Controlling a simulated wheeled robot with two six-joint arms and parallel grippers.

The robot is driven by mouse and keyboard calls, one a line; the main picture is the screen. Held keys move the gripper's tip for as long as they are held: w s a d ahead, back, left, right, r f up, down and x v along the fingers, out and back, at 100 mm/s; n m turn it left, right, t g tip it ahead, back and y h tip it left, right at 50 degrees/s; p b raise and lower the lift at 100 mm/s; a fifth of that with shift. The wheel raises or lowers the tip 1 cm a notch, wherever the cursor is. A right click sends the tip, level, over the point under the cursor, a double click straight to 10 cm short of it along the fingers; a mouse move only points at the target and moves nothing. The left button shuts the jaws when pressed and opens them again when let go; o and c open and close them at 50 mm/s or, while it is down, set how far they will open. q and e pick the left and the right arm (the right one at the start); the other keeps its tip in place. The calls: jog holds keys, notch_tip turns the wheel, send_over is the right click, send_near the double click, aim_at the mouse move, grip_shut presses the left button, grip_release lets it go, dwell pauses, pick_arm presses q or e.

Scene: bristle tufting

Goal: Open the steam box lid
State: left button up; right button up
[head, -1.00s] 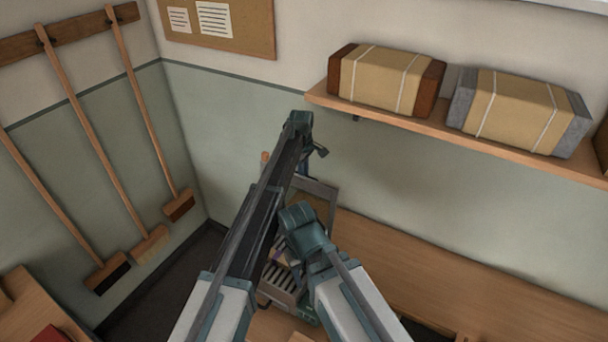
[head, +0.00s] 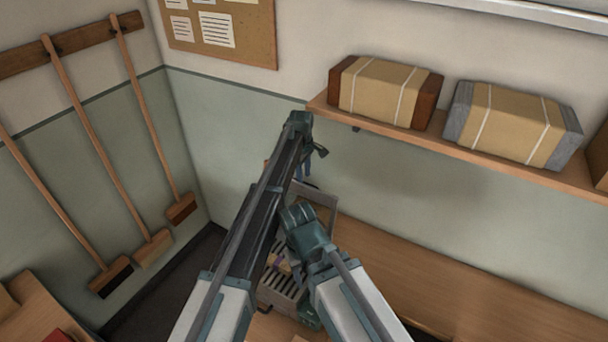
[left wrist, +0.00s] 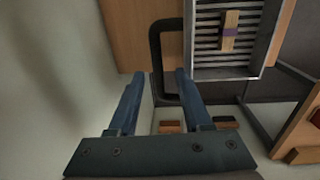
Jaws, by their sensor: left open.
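The steam box (head: 290,293) is low in the middle of the head view, partly behind my arms. A grey framed panel (head: 325,197), seemingly the lid, stands raised at the back. My left gripper (head: 304,172) is at this raised panel. In the left wrist view its open blue fingers (left wrist: 158,88) have the lower end of a black loop handle (left wrist: 156,55) between them. My right gripper is mostly hidden behind its arm.
A wooden bench (head: 430,265) runs along the wall to the right. Above it a shelf (head: 480,160) carries wrapped bundles (head: 385,92). Brooms (head: 150,130) hang on the left wall. A wooden table corner (head: 40,310) is at the lower left.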

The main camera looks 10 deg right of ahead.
notch_tip(320, 180, up, 4)
jog(key=p, duration=0.2)
jog(key=shift+f+p, duration=0.15)
jog(key=shift+p, duration=0.2)
